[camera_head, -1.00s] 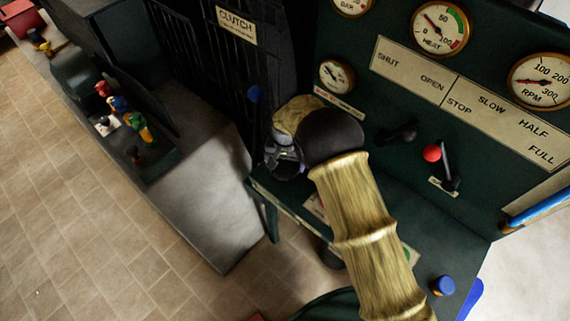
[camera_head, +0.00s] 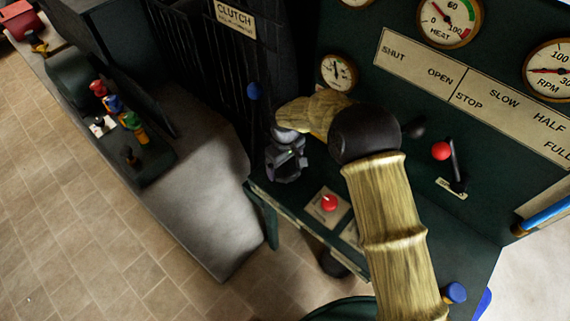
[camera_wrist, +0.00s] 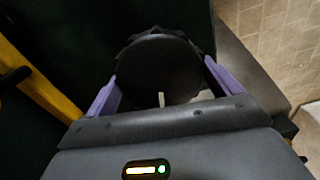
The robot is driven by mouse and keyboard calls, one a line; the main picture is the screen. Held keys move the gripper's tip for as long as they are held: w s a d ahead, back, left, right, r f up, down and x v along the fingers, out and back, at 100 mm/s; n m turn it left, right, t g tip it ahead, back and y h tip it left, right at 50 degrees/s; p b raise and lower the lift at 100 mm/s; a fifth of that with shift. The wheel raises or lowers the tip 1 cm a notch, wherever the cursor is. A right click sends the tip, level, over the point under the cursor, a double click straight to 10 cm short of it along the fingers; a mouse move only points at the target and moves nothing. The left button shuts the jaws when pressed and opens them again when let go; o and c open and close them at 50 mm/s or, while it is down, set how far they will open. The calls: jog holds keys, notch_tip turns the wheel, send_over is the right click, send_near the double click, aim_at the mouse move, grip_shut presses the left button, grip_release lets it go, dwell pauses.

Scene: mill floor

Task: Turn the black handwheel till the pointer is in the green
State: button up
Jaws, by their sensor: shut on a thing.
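The black handwheel (camera_wrist: 158,70) fills the middle of the wrist view, with a ridged rim and a short pale mark low on its face. My gripper (camera_wrist: 160,85) has its purple fingers on either side of the wheel, shut on it. In the head view my gripper (camera_head: 285,165) is at the left end of the green console; the wheel is hidden there. The HEAT gauge (camera_head: 449,20) has a green and a red band, and its pointer leans up and left, outside the green. A small gauge (camera_head: 338,72) above my wrist is too small to read.
The RPM gauge (camera_head: 550,70) is at the right. A red button (camera_head: 329,203) sits on the console (camera_head: 300,225) near my forearm. A red-knobbed lever (camera_head: 441,151) and a blue knob (camera_head: 454,292) are right of it. A grey bench (camera_head: 205,215) stands left; tiled floor lies beyond.

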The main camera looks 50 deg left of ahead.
aim_at(286, 163)
jog(key=n, duration=0.5)
jog(key=shift+b, duration=0.3)
jog(key=o, duration=0.7)
jog(key=shift+r, duration=0.1)
notch_tip(286, 163, up, 17)
jog(key=shift+w+r+b, duration=0.1)
jog(key=shift+b, duration=0.8)
